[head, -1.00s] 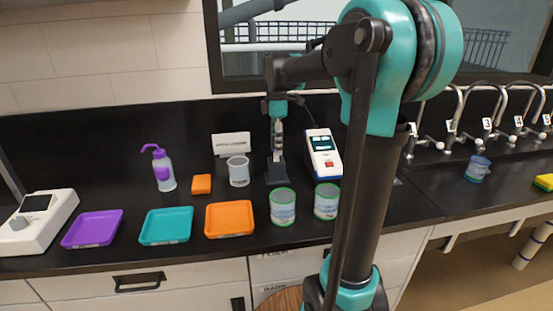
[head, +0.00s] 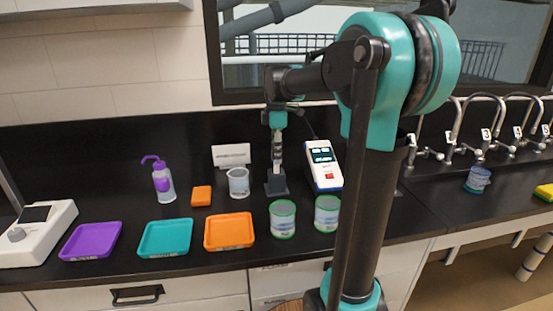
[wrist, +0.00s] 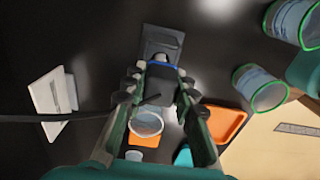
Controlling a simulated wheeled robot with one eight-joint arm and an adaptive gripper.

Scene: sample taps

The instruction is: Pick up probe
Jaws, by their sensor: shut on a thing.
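The probe (head: 277,147) is a slim grey upright piece above a dark stand (head: 276,187) on the counter. Its lower end meets the stand; I cannot tell whether it is seated or just clear. My gripper (head: 278,128) points straight down from above and is shut on the probe's upper part. In the wrist view the probe's dark top (wrist: 162,72) with a blue band shows between my gripper's fingers (wrist: 161,82). The fingers hide its sides. A cable crosses the wrist view from the left. The meter (head: 324,165), white and blue with a screen, stands just right of the stand.
A clear beaker (head: 239,183) and white sign card (head: 231,155) stand left of the stand. Two green-rimmed containers (head: 282,220) (head: 327,214) stand in front. Orange (head: 229,245), teal (head: 165,252) and purple (head: 91,255) trays line the front edge. Taps (head: 484,140) are at the right.

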